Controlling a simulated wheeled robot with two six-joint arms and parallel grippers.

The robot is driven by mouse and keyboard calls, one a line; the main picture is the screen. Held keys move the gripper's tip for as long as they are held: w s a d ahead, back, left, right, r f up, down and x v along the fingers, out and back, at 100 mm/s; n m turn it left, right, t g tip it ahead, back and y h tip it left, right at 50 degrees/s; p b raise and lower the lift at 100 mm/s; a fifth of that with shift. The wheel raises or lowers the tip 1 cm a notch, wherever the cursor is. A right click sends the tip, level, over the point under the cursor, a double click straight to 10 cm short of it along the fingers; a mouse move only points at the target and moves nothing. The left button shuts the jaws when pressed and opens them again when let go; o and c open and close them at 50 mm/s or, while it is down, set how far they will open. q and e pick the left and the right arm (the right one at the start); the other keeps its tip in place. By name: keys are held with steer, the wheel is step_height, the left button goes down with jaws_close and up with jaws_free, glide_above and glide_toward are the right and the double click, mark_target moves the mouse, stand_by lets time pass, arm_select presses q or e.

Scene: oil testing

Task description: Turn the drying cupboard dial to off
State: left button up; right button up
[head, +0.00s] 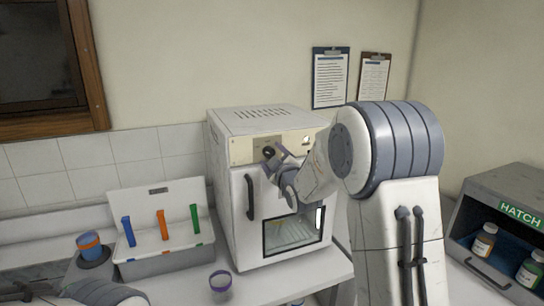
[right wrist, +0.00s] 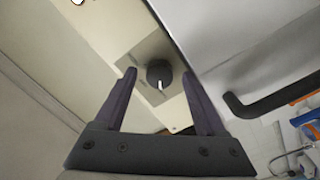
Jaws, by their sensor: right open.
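The drying cupboard (head: 240,190) is a white box with a vented top, a dark door handle (head: 250,197) and a small window low in its door. Its black dial (head: 268,152) sits on the cream panel above the door. In the right wrist view the round dial (right wrist: 160,74) shows a white pointer mark. My right gripper (head: 279,158) is at the panel, close to the dial. In the right wrist view its open fingers (right wrist: 158,98) stand on either side of the dial, and I cannot tell whether they touch it. My left gripper is not clearly seen.
A white and grey bin (head: 170,262) with blue, orange and green strips stands left of the cupboard. A grey hatch box (head: 500,215) with bottles is at the right. Clipboards (head: 331,78) hang on the wall.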

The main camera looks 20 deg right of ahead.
jaws_close()
steer(key=shift+f+m+b, duration=0.15)
steer(key=shift+m+b, duration=1.05)
steer(key=shift+b, duration=0.15)
steer(key=m+b, duration=0.1)
steer(key=m, duration=0.1)
steer(key=shift+m+b, duration=0.3)
steer(key=shift+b, duration=0.1)
steer(key=m, duration=0.2)
steer(key=shift+m+g+b, duration=0.3)
steer(key=shift+b, duration=0.1)
steer(key=shift+r+m+y, duration=0.2)
steer(key=shift+m+y, duration=0.1)
steer(key=shift+m, duration=1.6)
jaws_free()
